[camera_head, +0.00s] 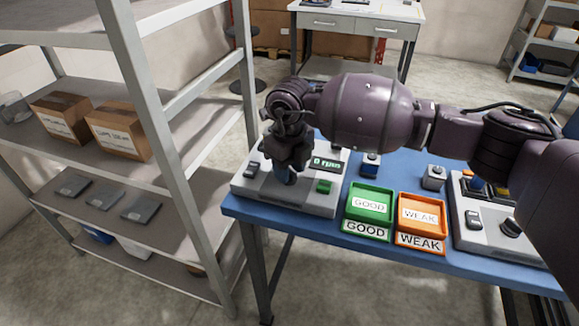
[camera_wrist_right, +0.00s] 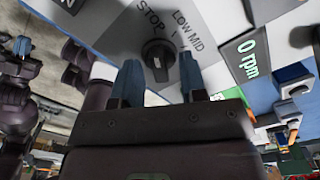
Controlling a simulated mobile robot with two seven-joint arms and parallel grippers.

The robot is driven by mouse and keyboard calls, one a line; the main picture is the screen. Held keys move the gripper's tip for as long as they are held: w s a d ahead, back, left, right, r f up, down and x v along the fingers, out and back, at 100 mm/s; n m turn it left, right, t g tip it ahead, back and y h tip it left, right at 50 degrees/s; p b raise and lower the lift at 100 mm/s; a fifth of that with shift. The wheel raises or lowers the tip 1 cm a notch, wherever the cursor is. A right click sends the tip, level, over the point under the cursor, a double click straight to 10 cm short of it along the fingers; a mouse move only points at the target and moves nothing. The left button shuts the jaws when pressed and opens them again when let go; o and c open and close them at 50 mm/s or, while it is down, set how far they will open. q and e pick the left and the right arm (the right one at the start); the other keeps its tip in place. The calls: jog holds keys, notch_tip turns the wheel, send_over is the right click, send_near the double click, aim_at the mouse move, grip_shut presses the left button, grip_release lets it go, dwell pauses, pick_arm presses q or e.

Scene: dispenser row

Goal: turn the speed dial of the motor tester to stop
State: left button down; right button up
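The motor tester (camera_head: 310,199) is a grey box at the left end of the blue bench. Its display (camera_head: 326,164) reads 0 rpm, also in the wrist view (camera_wrist_right: 248,60). The black speed dial (camera_wrist_right: 158,55) shows in the wrist view, with STOP, LOW and MID printed around it; I cannot tell surely which mark it points to. In the head view my gripper hides it. My right gripper (camera_head: 285,176) points down over the tester. Its blue fingers (camera_wrist_right: 159,68) are apart, one on each side of the dial, with gaps visible.
A green GOOD tray (camera_head: 369,221) and an orange WEAK tray (camera_head: 419,230) stand right of the tester on the blue bench (camera_head: 400,168). Another grey device (camera_head: 480,238) is at the right. A metal shelf (camera_head: 150,100) with boxes stands close on the left.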

jog(key=shift+r, duration=0.55)
pick_arm(q)
jog(key=shift+s+r+p, duration=0.25)
jog(key=shift+p, duration=0.3)
pick_arm(e)
notch_tip(320, 180, up, 10)
jog(key=shift+f, duration=0.15)
pick_arm(q)
jog(key=shift+s, duration=0.1)
pick_arm(e)
jog(key=shift+s+f, duration=0.1)
